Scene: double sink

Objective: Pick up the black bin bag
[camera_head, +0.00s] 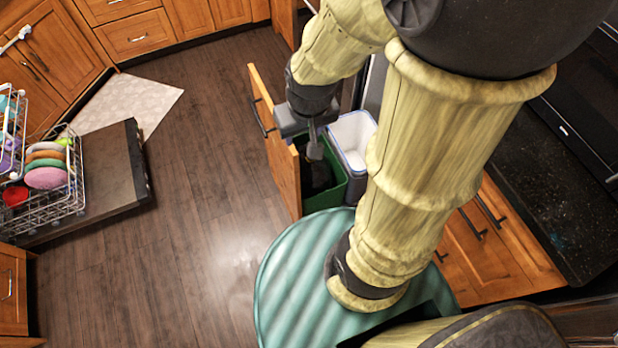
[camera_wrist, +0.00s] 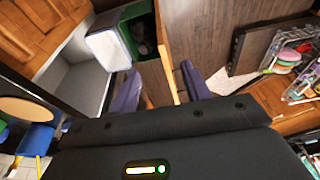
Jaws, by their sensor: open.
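The black bin bag (camera_head: 321,181) is a dark shape inside the green bin (camera_head: 333,192) in the pulled-out drawer. Most of it is hidden by the bin walls and my gripper. It also shows as a dark patch in the wrist view (camera_wrist: 144,46), inside the green bin (camera_wrist: 128,14). My gripper (camera_head: 316,152) points down over the green bin, close behind the wooden drawer front. In the wrist view its two fingers (camera_wrist: 161,70) are spread apart with nothing held between them. The drawer front's edge appears between them in that picture. I see no contact with the bag.
The tall wooden drawer front (camera_head: 275,140) stands left of the bins. A white bin (camera_head: 352,135) sits beside the green one. An open dishwasher with a dish rack (camera_head: 45,190) is at the left. The wooden floor between them is clear. A dark counter (camera_head: 545,200) is at the right.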

